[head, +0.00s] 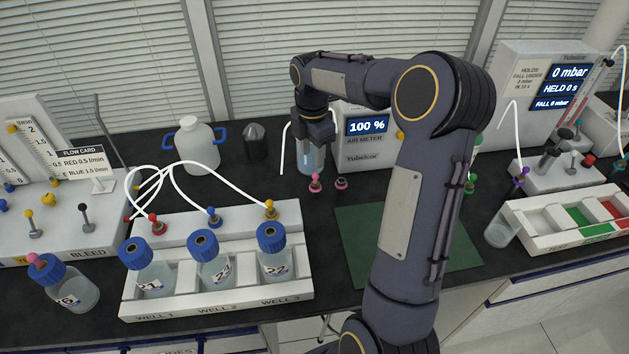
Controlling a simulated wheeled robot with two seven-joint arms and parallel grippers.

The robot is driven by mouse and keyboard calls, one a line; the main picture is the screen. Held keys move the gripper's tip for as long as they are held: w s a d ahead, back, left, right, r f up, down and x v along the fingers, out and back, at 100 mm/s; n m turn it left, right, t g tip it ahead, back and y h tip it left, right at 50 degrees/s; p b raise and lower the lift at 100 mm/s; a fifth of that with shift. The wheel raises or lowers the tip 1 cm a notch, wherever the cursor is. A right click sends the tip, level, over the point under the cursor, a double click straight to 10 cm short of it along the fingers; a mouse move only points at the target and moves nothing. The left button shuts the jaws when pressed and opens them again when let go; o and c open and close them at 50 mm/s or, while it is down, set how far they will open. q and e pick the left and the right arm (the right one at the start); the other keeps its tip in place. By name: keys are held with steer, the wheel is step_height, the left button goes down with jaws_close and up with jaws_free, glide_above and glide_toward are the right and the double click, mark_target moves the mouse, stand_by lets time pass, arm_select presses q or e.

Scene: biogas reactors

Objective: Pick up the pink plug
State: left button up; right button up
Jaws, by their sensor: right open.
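Two small pink plug-like pieces stand on the dark bench in front of the air meter: a pink one (342,184) and a redder pink one (316,183) just left of it. Another pink piece (38,261) sits at the cap of the tilted bottle at far left. I cannot tell which is the named plug. My right gripper (312,142) points down, open, above and behind the two bench pieces. A clear, bluish vessel (310,163) shows just below its fingers; whether they touch it is unclear. My left gripper is out of view.
A white rack (215,300) marked WELL 1 to WELL 3 holds three blue-capped bottles, with white tubes behind. The air meter (365,145) stands behind my right arm. A green mat (365,235) lies partly behind that arm. A white tray (530,222) is at right.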

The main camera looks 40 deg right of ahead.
mark_target(315, 174)
steer(key=f, duration=0.5)
steer(key=f+p, duration=0.1)
steer(key=f, duration=0.1)
steer(key=shift+s+d+f, duration=0.15)
steer(key=shift+s+f, duration=0.2)
steer(key=shift+f, duration=0.05)
steer(key=shift+c, duration=0.4)
jaws_close()
